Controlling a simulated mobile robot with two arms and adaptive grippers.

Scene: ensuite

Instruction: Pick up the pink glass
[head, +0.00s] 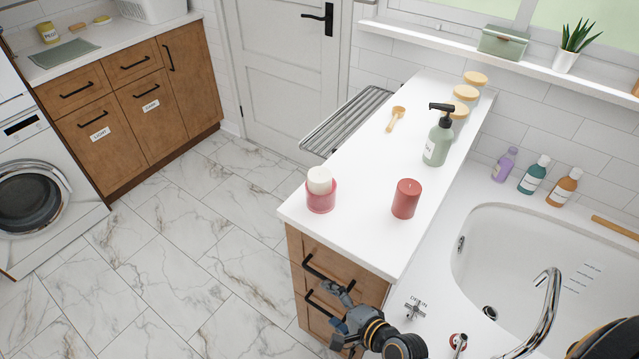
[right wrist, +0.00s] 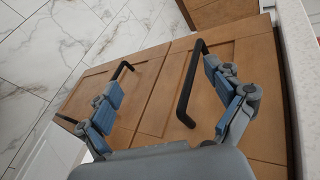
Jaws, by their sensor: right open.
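The pink glass (head: 321,199) stands upright near the left front corner of the white counter top (head: 362,150). A white cylindrical thing (head: 319,179), like a candle, sits in its mouth. My right gripper (head: 338,309) is low in front of the wooden drawers, below the counter top and apart from the glass. It is open and empty, and its two fingers (right wrist: 165,88) show spread in the right wrist view in front of black drawer handles. The glass is out of the right wrist view. My left gripper is not in view.
A red candle (head: 405,198) stands right of the glass. A green pump bottle (head: 438,138), a wooden scoop (head: 396,118) and lidded jars are farther back. The bathtub (head: 500,225) is at right. Marble floor (head: 190,240) lies open at left.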

